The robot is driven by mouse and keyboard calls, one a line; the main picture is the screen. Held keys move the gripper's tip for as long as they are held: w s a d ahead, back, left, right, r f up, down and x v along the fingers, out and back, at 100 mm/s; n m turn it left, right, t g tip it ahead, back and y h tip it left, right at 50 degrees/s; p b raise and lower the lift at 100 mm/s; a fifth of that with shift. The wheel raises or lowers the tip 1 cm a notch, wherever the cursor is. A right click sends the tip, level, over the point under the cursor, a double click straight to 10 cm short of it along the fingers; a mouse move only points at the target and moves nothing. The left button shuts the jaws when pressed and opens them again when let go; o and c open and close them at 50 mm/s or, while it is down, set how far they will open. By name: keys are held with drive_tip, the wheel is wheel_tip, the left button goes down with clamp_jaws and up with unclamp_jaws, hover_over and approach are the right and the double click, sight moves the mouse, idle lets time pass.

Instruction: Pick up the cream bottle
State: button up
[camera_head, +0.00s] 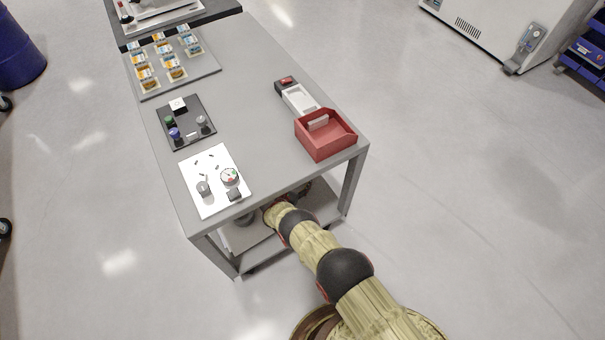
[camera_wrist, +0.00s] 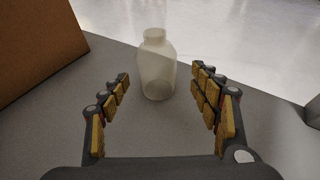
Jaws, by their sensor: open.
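The cream bottle (camera_wrist: 157,70) stands upright on a grey surface in the wrist view, a pale, translucent bottle with a narrower neck. My gripper (camera_wrist: 160,82) is open, with one finger on each side of the picture. The bottle shows between and just beyond the fingertips, with gaps on both sides; I cannot tell whether it is inside their reach. In the head view my arm reaches under the table top toward the lower shelf (camera_head: 325,205). My gripper and the bottle are hidden there by the table and arm.
A brown box-like thing (camera_wrist: 35,45) stands at the left of the bottle in the wrist view. The grey table (camera_head: 250,110) overhead carries a red bin (camera_head: 326,142), a white sheet (camera_head: 205,207), a dark tray (camera_head: 187,145) and a mat with several small packs. Open floor lies right.

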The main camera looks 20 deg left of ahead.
drive_tip(key=x, duration=0.1)
drive_tip(key=b+x, duration=0.2)
drive_tip(key=x, duration=0.1)
drive_tip(key=shift+w+a+f, duration=0.1)
drive_tip(key=shift+a+f, duration=0.1)
drive_tip(key=shift+w+b, duration=0.35)
drive_tip(key=shift+w, duration=0.05)
drive_tip(key=shift+r, duration=0.1)
drive_tip(key=shift+c, duration=0.2)
drive_tip(key=c, duration=1.1)
drive_tip(key=shift+c, duration=0.6)
